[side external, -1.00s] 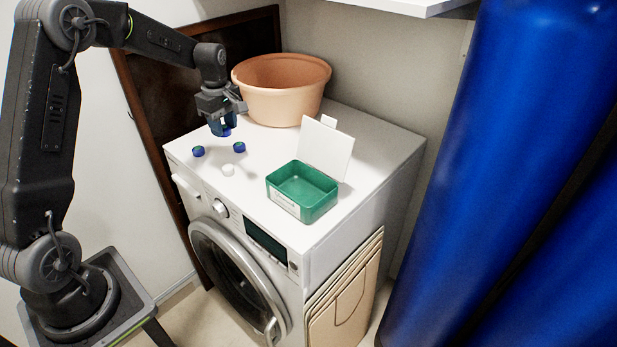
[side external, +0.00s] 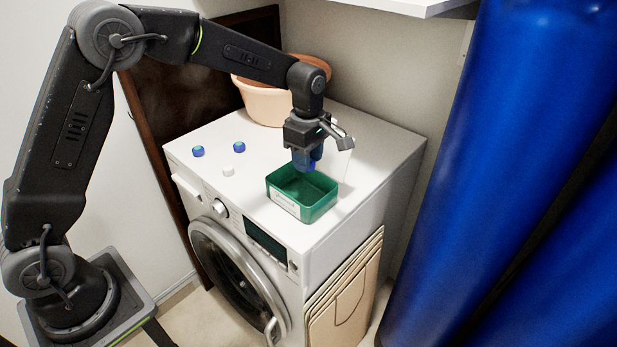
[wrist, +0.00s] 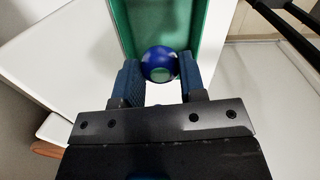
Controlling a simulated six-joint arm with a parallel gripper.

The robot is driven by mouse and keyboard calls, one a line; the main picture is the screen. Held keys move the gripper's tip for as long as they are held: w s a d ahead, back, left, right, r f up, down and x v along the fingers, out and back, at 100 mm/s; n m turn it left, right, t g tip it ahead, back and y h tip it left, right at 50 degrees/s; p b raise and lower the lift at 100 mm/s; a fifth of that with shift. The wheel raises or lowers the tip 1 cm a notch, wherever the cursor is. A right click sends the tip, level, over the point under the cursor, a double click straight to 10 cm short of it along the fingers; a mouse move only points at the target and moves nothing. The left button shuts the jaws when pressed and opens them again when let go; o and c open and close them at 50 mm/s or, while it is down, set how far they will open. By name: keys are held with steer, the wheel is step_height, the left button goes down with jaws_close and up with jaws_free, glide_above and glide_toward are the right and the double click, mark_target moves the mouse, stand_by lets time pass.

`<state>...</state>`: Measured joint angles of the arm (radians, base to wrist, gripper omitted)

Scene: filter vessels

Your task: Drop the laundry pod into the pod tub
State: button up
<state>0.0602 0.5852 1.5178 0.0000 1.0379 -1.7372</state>
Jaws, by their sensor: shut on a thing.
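The pod tub (side external: 317,210) is a green open box with a white label on its front, standing on the washing machine. In the wrist view the tub (wrist: 124,28) lies beyond my fingers. My gripper (side external: 308,167) is over the back part of the tub, pointing down. In the wrist view my gripper (wrist: 160,78) is shut on a blue laundry pod (wrist: 158,58) with a pale green patch. The pod's lower end shows just below my fingers in the side view, above the tub floor.
A peach basin (side external: 262,100) stands at the back. Blue padded columns (side external: 490,150) stand at the right.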

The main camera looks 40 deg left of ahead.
steer(key=shift+f, duration=2.6)
steer(key=o, duration=1)
steer(key=shift+c, duration=0.2)
steer(key=shift+r, duration=0.15)
step_height(320, 180, up, 14)
steer(key=shift+f, duration=0.2)
steer(key=shift+s+r, duration=0.1)
